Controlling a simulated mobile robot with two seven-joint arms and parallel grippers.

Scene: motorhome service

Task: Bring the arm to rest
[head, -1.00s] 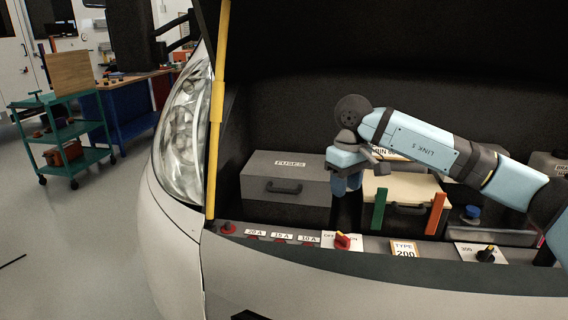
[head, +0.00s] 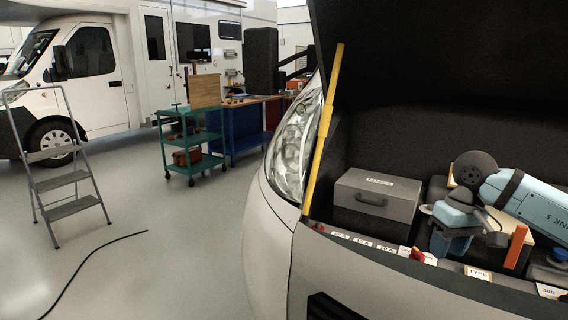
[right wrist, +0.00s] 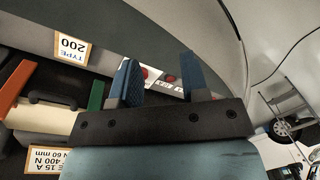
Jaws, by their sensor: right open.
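My right arm (head: 535,205) reaches in from the right over the open engine bay of a white vehicle. Its gripper (head: 450,246) hangs low in front of the cream case (head: 510,232), right of the grey FUSES box (head: 376,196). In the right wrist view the two blue fingers (right wrist: 160,78) stand apart with nothing between them. The front ledge with its red knob shows beyond them. The cream case also shows at the left there (right wrist: 42,110). My left gripper is not in view.
A yellow prop rod (head: 323,130) stands at the bay's left edge. An orange block (head: 515,247) stands right of the gripper. A step ladder (head: 68,180), a green trolley (head: 192,140) and a cable (head: 95,262) are on the floor. Open floor lies left of the vehicle.

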